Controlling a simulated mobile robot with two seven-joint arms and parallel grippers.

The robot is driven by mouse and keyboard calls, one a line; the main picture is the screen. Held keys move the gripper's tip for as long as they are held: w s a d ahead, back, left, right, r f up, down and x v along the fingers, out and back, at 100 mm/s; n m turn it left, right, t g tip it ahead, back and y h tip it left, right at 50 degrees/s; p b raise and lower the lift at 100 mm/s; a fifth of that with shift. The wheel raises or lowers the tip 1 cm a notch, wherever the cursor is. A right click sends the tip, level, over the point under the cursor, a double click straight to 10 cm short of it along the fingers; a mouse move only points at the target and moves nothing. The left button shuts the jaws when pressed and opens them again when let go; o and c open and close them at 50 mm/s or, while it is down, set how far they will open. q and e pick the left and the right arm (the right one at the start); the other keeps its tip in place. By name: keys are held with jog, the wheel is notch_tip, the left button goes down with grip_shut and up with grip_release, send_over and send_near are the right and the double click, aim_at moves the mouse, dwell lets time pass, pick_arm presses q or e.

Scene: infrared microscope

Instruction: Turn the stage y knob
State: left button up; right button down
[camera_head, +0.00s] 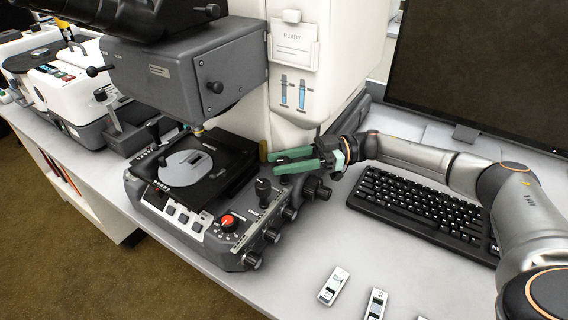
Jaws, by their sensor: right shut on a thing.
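The infrared microscope (215,75) stands at the back, with its black stage (225,165) holding a grey round plate (187,168). My right gripper (276,163) has green fingers and reaches in from the right, at the right side of the stage. Its fingers are closed around a small dark part between them, which fits the stage y knob but is mostly hidden by the fingers. A large dark coaxial knob (317,188) sits just below the gripper, apart from it. My left gripper is out of view.
The control base carries a black joystick (263,187), a red dial (228,222) and several side knobs (271,236). A keyboard (420,208) lies right of the base, under my right arm. Slide-like cards (334,286) lie at the front. The tabletop between is clear.

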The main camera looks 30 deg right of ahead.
jog(key=shift+n+g+b, duration=0.35)
jog(key=shift+n+g, duration=0.15)
jog(key=shift+g, duration=0.1)
jog(key=shift+r+g, duration=0.1)
jog(key=shift+g, duration=0.2)
jog(key=c, duration=0.5)
grip_release()
jog(key=s+d+b, duration=0.1)
jog(key=d+b, duration=0.2)
jog(key=d, duration=0.9)
jog(key=shift+d, duration=0.15)
